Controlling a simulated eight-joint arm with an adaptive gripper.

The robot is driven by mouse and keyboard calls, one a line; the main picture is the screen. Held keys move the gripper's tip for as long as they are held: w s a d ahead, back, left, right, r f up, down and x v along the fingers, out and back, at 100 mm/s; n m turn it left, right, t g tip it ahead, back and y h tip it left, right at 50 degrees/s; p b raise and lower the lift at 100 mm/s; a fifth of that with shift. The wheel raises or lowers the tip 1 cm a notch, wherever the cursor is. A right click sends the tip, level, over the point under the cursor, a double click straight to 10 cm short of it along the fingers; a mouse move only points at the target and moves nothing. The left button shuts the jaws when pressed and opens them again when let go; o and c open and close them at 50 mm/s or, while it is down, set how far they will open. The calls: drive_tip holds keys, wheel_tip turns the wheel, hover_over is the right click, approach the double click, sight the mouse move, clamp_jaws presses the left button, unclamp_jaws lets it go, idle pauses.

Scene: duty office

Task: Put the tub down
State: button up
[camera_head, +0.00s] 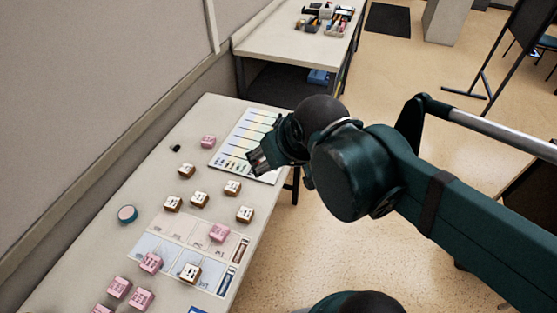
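My gripper (257,163) is over the right edge of the long table, above the lower right part of a white chart sheet. The dark arm hides part of it. A small dark patch with red and pale marks shows at its tip; I cannot tell whether this is part of the gripper or something held, nor whether the fingers are open or shut. A small round tub-like thing with a blue top (127,214) stands near the table's left side, well apart from my gripper. I cannot tell whether it is the task's tub.
The table (100,250) bears several small pink blocks (208,141) and brown blocks (187,170), a chart sheet (228,147), a printed grid mat (180,231) and a small black thing (175,148). A second table (270,45) with a filled tray stands behind. A wall runs along the left.

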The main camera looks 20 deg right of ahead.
drive_tip(key=shift+s+d+f+m, duration=0.25)
drive_tip(key=shift+s+d+m, duration=0.2)
drive_tip(key=shift+s, duration=0.15)
